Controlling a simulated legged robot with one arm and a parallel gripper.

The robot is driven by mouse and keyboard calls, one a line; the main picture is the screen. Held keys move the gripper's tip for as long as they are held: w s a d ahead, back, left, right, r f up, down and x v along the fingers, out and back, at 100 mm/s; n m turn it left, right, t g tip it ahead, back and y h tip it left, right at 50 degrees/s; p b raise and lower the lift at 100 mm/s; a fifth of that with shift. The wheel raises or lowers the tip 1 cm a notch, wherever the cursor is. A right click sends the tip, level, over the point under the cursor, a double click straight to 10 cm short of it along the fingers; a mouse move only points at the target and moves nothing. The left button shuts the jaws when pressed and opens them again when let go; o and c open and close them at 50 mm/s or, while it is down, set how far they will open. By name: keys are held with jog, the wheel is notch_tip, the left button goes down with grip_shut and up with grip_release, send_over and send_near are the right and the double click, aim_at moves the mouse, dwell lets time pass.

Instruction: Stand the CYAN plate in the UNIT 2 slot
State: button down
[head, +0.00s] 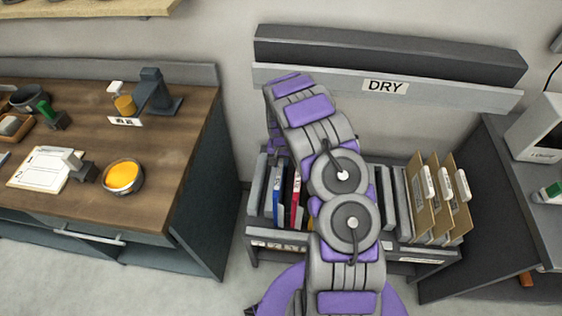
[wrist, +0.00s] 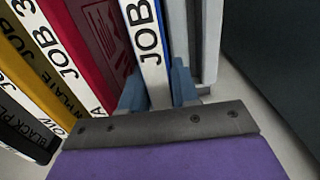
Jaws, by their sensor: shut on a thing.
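My gripper (wrist: 157,88) is shut on a blue plate with a white edge lettered JOB (wrist: 147,45), with one blue-grey finger on each side. I take this to be the cyan plate. It stands upright beside a dark red plate (wrist: 100,30) at the left end of the rack. The blue plate also shows in the head view (head: 278,200), below my wrist, left of the red plate (head: 296,198). My fingers are hidden by my arm in the head view. I cannot make out a UNIT 2 slot label in either view.
The rack (head: 256,200) also holds yellow and black plates (wrist: 25,135) and tan folders (head: 440,200) at the right. A wooden bench (head: 75,210) stands left, with an orange bowl (head: 123,176) and a sheet (head: 45,168). A DRY shelf (head: 430,95) overhangs behind the rack.

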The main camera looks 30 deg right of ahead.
jog(key=shift+s+f, duration=0.1)
jog(key=shift+f, duration=0.05)
jog(key=c, duration=0.8)
grip_release()
jog(key=shift+o, duration=0.2)
notch_tip(320, 180, up, 17)
jog(key=p, duration=0.3)
jog(key=shift+r+p, duration=1)
jog(key=shift+r, duration=1.65)
